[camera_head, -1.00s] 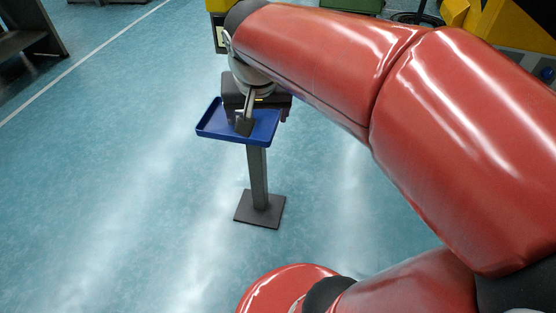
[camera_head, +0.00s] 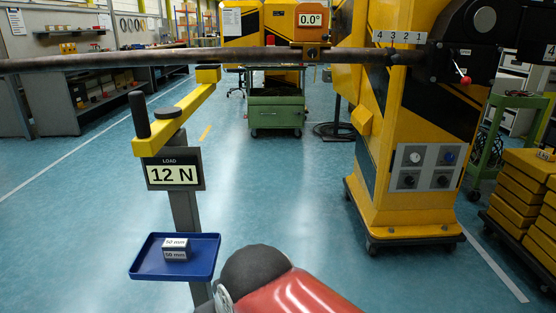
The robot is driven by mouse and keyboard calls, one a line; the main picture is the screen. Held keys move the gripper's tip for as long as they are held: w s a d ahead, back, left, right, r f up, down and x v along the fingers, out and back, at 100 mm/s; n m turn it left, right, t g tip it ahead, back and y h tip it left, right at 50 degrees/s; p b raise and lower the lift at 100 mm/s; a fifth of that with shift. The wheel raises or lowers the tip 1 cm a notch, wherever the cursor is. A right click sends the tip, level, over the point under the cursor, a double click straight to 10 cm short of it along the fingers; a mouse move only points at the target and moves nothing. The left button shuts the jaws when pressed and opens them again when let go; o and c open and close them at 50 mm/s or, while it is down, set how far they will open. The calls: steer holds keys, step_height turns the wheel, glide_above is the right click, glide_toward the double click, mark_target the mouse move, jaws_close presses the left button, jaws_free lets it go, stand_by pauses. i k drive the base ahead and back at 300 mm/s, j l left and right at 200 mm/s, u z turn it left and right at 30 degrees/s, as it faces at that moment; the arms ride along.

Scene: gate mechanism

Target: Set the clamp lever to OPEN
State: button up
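A short lever with a red ball knob (camera_head: 465,80) sits on the dark clamp housing (camera_head: 455,45) at the upper right, on the yellow gate machine (camera_head: 405,190). Its knob points down and to the right. Small labels near it are too small to read, so I cannot tell its setting. My red arm with a dark rounded joint shows at the bottom middle, far below and left of the lever. My gripper is out of view.
A long dark bar (camera_head: 180,58) crosses from the left into the machine. A stand carries a yellow crank (camera_head: 180,118), a display (camera_head: 174,169) reading 12 N, and a blue tray (camera_head: 145,262) holding small marked blocks (camera_head: 176,249). Yellow blocks (camera_head: 520,190) are stacked at right.

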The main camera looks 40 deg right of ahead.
mark_target(466, 81)
steer(key=z, duration=2.35)
